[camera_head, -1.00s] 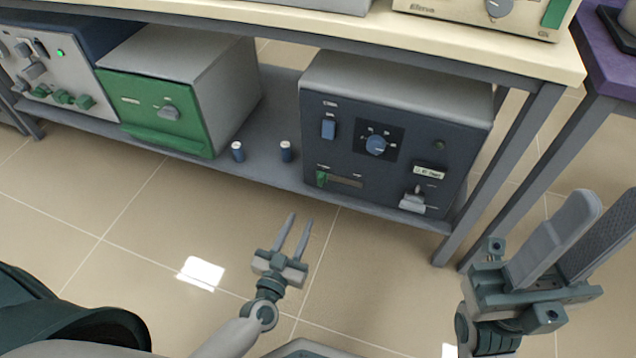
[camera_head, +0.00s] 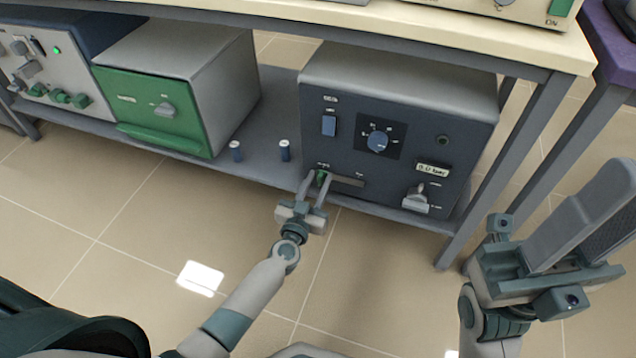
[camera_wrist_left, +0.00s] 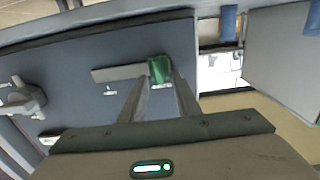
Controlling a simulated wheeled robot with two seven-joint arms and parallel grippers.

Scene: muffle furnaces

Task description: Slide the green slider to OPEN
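The green slider (camera_head: 321,178) sits at the left end of a horizontal slot (camera_head: 347,181) low on the front of the dark blue furnace (camera_head: 400,110). The slider also shows in the left wrist view (camera_wrist_left: 160,70), at one end of the slot. My left gripper (camera_head: 317,177) is open, with one finger on each side of the slider; I cannot tell whether either finger touches it. The left fingertips also show in the wrist view (camera_wrist_left: 160,80). The slot labels are too small to read. My right gripper (camera_head: 597,215) is open and empty at the right, away from the furnace.
The furnace also has a blue rocker switch (camera_head: 329,126), a dial (camera_head: 377,141) and a grey lever (camera_head: 416,200). Two small blue cans (camera_head: 285,150) stand on the shelf to its left. A table leg (camera_head: 500,170) stands to its right. Open floor lies in front.

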